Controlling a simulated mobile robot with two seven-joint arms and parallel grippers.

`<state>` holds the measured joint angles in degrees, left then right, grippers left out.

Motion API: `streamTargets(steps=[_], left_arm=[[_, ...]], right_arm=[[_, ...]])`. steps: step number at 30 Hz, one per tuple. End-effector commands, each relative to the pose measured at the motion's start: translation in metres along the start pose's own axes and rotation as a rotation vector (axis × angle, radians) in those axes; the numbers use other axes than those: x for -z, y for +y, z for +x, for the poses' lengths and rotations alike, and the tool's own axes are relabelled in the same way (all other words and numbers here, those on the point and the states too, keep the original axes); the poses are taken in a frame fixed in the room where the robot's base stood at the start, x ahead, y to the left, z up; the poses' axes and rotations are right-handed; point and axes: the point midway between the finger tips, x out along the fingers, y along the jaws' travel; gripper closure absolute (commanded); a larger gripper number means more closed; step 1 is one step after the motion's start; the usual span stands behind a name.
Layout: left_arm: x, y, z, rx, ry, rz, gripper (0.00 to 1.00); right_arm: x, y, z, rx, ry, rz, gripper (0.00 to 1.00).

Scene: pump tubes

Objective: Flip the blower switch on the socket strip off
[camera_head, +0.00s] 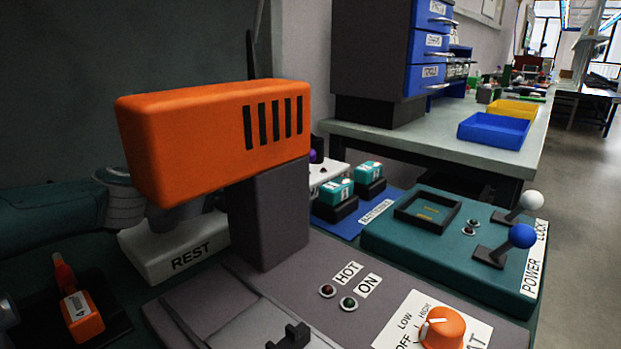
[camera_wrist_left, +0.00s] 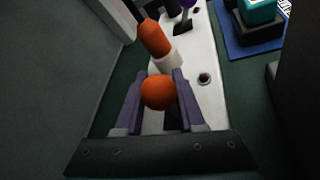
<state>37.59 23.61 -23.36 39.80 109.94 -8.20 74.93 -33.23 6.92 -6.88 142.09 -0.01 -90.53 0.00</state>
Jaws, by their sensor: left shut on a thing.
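The socket strip (camera_wrist_left: 188,60) is a long white bar on the dark green bench in the left wrist view. An orange ball knob (camera_wrist_left: 158,92) sits on a dark lever over the strip. My left gripper (camera_wrist_left: 165,80) has its two fingers on either side of this knob and is shut on it. An orange plug-like cylinder (camera_wrist_left: 154,38) with a white collar stands just beyond. A purple knob (camera_wrist_left: 188,4) is farther along the strip. In the head view, the strip's far end (camera_head: 328,172) shows behind the orange blower housing (camera_head: 215,135), which hides my left gripper. My right gripper is not in view.
A white block marked REST (camera_head: 190,247) stands left of the blower's grey column (camera_head: 270,215). Teal boxes (camera_head: 340,190) sit on a blue mat (camera_head: 385,210). A teal box with white and blue ball levers (camera_head: 440,250) is at right. A dark wall (camera_wrist_left: 50,70) runs close left of the strip.

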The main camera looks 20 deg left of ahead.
Motion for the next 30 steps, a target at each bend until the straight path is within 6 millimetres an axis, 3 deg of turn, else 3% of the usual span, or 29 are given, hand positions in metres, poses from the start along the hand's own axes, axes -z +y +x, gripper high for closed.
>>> streamTargets(steps=[1,4,5,12,30], left_arm=[[-0.0156,0.0108,0.0008,-0.018,-0.027,-0.008,1.00],[-0.0158,0.0110,0.0006,-0.018,-0.027,-0.009,1.00],[-0.0158,0.0111,0.0006,-0.018,-0.027,-0.010,0.59],[-0.0126,0.0074,0.0007,-0.011,-0.022,-0.009,0.32],[-0.0074,0.0047,0.0025,0.017,-0.010,-0.048,0.31]], right_arm=[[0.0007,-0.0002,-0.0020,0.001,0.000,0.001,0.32],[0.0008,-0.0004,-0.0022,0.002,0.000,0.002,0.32],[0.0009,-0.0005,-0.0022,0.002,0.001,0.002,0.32],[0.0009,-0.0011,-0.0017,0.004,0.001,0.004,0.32],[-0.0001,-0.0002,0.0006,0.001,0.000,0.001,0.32]])
